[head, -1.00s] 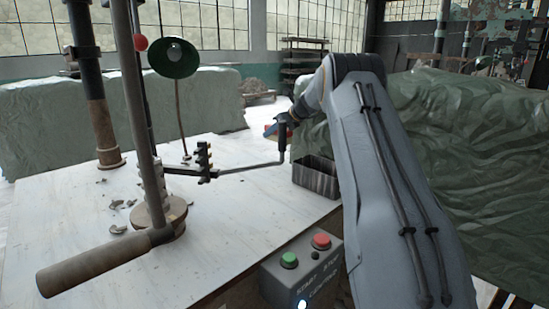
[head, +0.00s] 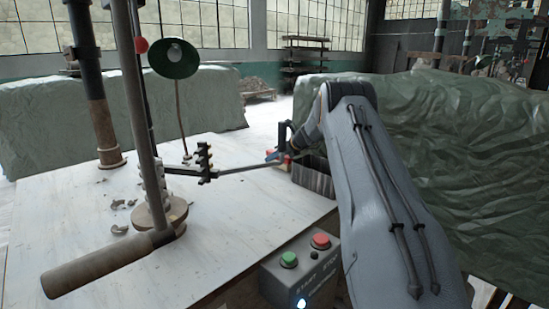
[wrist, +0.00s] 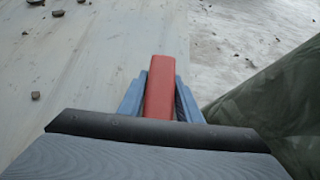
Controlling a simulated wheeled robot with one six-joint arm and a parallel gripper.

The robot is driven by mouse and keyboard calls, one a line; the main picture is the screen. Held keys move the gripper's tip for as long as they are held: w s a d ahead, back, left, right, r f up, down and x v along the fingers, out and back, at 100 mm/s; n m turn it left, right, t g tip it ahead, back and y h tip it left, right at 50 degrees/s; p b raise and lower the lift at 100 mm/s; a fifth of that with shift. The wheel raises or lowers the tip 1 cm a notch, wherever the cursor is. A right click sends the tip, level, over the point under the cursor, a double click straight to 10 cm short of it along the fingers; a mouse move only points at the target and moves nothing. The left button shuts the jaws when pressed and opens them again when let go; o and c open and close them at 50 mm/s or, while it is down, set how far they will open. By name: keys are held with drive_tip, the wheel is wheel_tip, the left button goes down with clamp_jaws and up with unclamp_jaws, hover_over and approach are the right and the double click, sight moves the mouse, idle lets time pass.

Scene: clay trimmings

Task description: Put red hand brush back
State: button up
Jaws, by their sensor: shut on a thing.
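The red hand brush (wrist: 160,88) shows in the wrist view as a red block between the blue fingers of my gripper (wrist: 160,95), which is shut on it. Its bristles do not show. In the head view my gripper (head: 273,155) is small, low over the far right part of the table, next to a dark open bin. A bit of red (head: 288,159) shows there, partly covered by the arm. I cannot tell whether the brush touches the bin or the table.
The dark bin (head: 314,178) stands at the table's right edge. A black rod (head: 245,168) reaches across towards it. Clay trimmings (head: 120,229) lie on the white table (head: 75,235) at left. A control box (head: 305,265) is in front; green sheeting (head: 440,150) lies right.

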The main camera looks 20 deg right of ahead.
drive_tip(key=shift+f, duration=0.1)
drive_tip(key=o, duration=0.5)
drive_tip(key=shift+f, duration=0.1)
drive_tip(key=o, duration=0.4)
drive_tip(key=shift+o, duration=0.2)
drive_tip(key=shift+r, duration=0.3)
drive_tip(key=v, duration=1.1)
drive_tip(key=shift+s+d+r, duration=0.1)
drive_tip(key=shift+s+r, duration=0.1)
drive_tip(key=shift+s, duration=0.15)
